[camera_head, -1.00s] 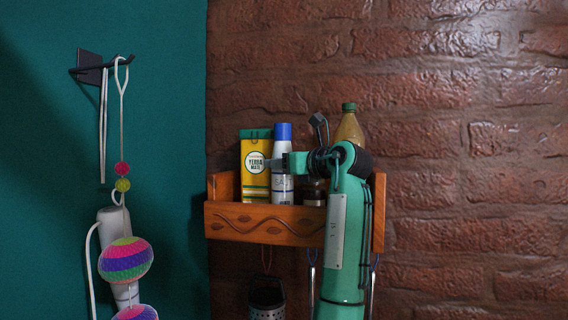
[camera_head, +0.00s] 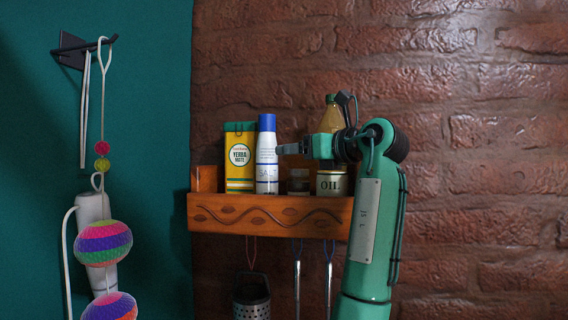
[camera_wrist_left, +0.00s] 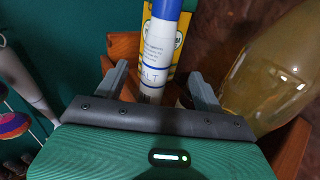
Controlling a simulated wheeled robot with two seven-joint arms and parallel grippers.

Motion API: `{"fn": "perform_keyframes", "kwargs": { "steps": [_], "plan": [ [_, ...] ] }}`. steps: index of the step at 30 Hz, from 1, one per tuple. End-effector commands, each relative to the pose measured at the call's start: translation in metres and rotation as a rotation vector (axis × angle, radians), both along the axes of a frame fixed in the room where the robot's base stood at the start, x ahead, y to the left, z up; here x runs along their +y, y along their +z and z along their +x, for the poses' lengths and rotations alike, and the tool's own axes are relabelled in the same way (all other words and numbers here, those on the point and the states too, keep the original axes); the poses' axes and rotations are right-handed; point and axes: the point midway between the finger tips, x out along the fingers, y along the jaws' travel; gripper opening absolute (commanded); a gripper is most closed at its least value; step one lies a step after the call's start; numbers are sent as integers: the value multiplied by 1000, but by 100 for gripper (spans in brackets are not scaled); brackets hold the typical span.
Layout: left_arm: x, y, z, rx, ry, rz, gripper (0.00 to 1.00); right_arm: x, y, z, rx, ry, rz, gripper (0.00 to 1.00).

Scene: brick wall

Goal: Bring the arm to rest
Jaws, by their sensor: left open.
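My left gripper (camera_head: 280,150) is open, with its fingertips just right of the white salt bottle (camera_head: 266,165) with a blue cap. In the left wrist view the open fingers (camera_wrist_left: 158,88) show with nothing clamped, and the salt bottle (camera_wrist_left: 158,50) stands beyond and between them. The gap between fingertips and bottle is hard to judge. My green forearm rises from the bottom right of the head view. My right gripper is not in view.
The wooden shelf (camera_head: 230,212) on the brick wall holds a yellow yerba mate box (camera_head: 240,175), a small jar (camera_head: 298,181) and an oil bottle (camera_head: 331,183), partly behind my arm. A grater (camera_head: 251,298) and utensils hang below. The wall right of my arm is clear.

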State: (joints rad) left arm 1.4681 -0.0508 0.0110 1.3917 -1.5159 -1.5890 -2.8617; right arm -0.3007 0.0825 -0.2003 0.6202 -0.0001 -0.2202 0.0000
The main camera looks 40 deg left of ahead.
Motion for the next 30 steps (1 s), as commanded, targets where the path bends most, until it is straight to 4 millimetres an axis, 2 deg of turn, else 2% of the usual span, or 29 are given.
{"fn": "perform_keyframes", "kwargs": {
  "steps": [6,23,26,30],
  "plan": [
    [-16,1,-2,-1,1,-1,70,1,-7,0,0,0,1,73],
    [-16,2,-2,-1,1,-1,70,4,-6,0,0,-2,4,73],
    [-16,10,-2,-1,1,-1,70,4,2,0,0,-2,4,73],
    [-16,34,-2,-1,1,-1,70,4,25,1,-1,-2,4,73]
  ]
}}
